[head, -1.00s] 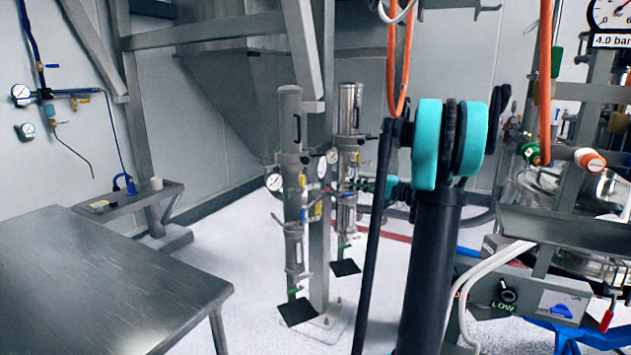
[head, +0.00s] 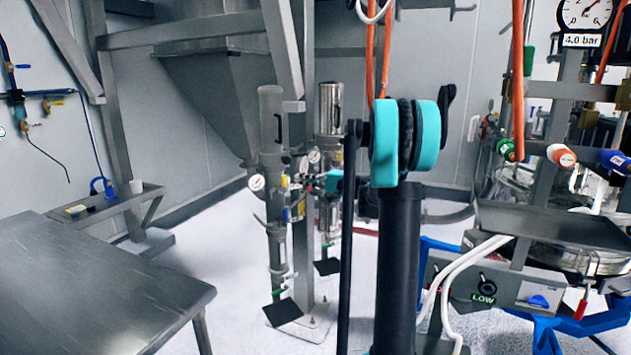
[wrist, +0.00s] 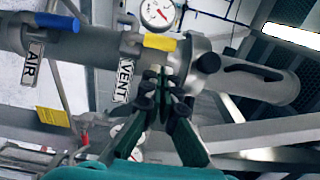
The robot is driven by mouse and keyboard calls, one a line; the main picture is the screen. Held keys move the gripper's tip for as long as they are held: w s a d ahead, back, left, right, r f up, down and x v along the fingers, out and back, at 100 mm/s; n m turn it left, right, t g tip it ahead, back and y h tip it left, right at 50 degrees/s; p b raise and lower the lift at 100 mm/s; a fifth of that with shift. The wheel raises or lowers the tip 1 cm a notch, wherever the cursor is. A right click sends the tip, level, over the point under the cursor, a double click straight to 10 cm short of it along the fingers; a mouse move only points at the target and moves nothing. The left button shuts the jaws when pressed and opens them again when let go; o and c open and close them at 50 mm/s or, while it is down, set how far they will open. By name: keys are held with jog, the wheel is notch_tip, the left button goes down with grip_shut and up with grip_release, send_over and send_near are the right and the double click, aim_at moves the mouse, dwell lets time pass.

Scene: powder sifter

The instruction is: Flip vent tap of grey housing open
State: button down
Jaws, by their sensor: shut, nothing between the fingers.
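The grey housing (head: 270,130) is a tall upright cylinder on a post; in the wrist view it lies across the picture as a grey tube (wrist: 270,85). Its vent tap has a yellow handle (wrist: 160,42) beside a VENT tag (wrist: 123,77). A blue handle (wrist: 56,21) sits further left by an AIR tag (wrist: 33,62). My gripper (wrist: 163,82) is shut and empty, its fingertips close below the yellow handle in the picture. I cannot tell whether they touch anything. In the head view the fingertips are too small to make out.
A shiny second housing (head: 330,110) stands close to the right of the grey one. Gauges, including one (wrist: 157,12) near the yellow handle, crowd the space. A steel table (head: 100,285) is at the left. A sifter machine (head: 550,240) is at the right.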

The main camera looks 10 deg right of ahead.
aim_at(285, 178)
jog(key=shift+s+a, duration=0.15)
jog(key=shift+a, duration=0.95)
jog(key=shift+s+a+r+n+h, duration=0.2)
jog(key=shift+a+n+h, duration=0.25)
jog(key=shift+n, duration=0.35)
jog(key=a+n+h, duration=0.2)
jog(key=n, duration=0.1)
jog(key=s+a+n+g+h, duration=0.1)
jog(key=h, duration=0.1)
jog(key=shift+r, duration=0.4)
jog(key=a+n+h, duration=0.1)
jog(key=s+a+f+n+h, duration=0.1)
jog(key=n+h, duration=0.1)
jog(key=a+f+n+h, duration=0.1)
jog(key=n+h, duration=0.1)
jog(key=shift+s+a+f+t, duration=0.2)
jog(key=shift+a+t, duration=0.1)
jog(key=shift+a, duration=0.1)
jog(key=shift+f, duration=0.15)
